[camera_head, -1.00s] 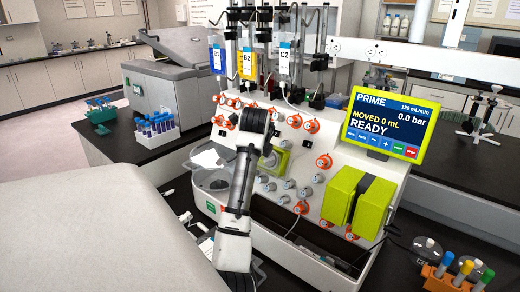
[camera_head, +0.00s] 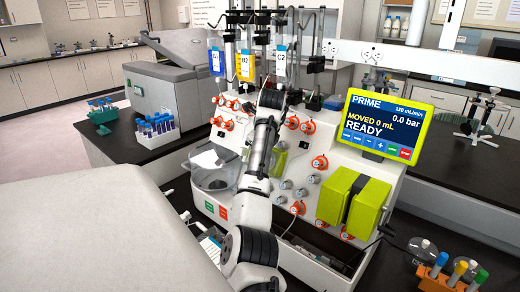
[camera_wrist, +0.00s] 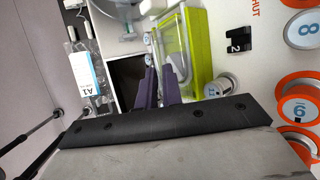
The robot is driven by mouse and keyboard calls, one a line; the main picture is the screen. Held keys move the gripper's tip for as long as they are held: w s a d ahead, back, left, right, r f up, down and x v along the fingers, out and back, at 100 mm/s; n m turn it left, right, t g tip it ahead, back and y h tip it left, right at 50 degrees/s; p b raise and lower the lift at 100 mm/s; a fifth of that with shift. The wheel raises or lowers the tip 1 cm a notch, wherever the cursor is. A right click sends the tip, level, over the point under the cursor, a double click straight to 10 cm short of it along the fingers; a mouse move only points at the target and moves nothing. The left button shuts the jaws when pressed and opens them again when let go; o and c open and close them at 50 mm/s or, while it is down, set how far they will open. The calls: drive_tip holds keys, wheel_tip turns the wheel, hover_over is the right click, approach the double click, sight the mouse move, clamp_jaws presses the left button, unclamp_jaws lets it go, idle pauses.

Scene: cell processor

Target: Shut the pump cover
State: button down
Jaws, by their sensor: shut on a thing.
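The pump cover (camera_wrist: 199,48) is a lime-green frame with a clear, grey-edged panel, in the upper middle of the wrist view. In the head view a small green part of the pump (camera_head: 279,161) shows on the machine's front, mostly hidden behind my arm. My gripper (camera_wrist: 161,78) has purple fingers close together at the left edge of the green frame, and it is shut on the cover there. The exact contact is hard to see. In the head view my gripper is hidden by my arm.
Orange-ringed valves (camera_wrist: 297,108) sit close to the right of the cover. In the head view the screen (camera_head: 381,124) reads READY, above a larger green double block (camera_head: 353,203). A tube rack (camera_head: 154,133) stands left.

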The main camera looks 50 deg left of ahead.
drive_tip(key=c, duration=1.8)
unclamp_jaws()
drive_tip(key=b+v, duration=0.4)
drive_tip(key=v, duration=0.9)
drive_tip(key=shift+d+r, duration=0.2)
drive_tip(key=shift+r, duration=0.1)
